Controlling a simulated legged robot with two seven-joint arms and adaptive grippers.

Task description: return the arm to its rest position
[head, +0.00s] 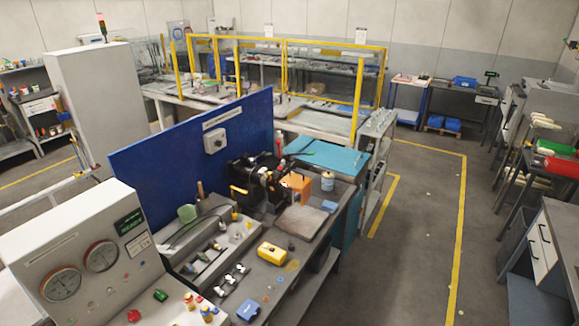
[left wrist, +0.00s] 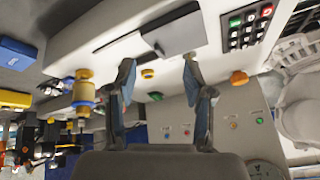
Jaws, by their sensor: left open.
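My left gripper (left wrist: 158,75) shows in the left wrist view, its two dark fingers apart with nothing gripped between them. Behind the fingers is a pale control panel (left wrist: 228,130) with coloured buttons and a keypad (left wrist: 247,26). A grey box (left wrist: 172,33) shows past the fingertips. I cannot tell how far the fingers are from the panel. Neither of my arms shows in the head view, and my right gripper is in no view.
In the head view a gauge console (head: 85,262) stands at the front left. A blue partition (head: 160,148) stands behind. The floor aisle (head: 415,230) on the right is clear.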

